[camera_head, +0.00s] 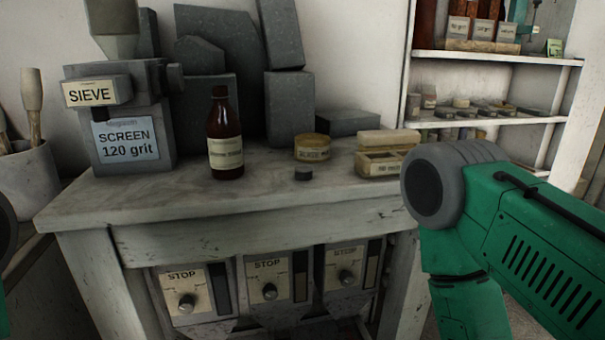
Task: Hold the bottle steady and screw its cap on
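A dark brown bottle (226,140) with a cream label stands upright on the worktop, left of its middle. Its neck top looks reddish-brown, and I cannot tell the opening clearly. A small dark grey round cap (303,173) lies on the worktop to the right of the bottle, apart from it, in front of a yellow-lidded jar. Neither gripper shows. A green and grey part of my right arm fills the lower right, and only a sliver of my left arm shows at the left edge. Nothing touches the bottle or the cap.
The worktop (150,192) is clear along its front. A grey sieve machine (130,140) stands left of the bottle, with grey blocks (285,105) behind. The jar (312,148) and a small wooden box (380,163) stand to the right. Shelves (490,120) rise at the back right.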

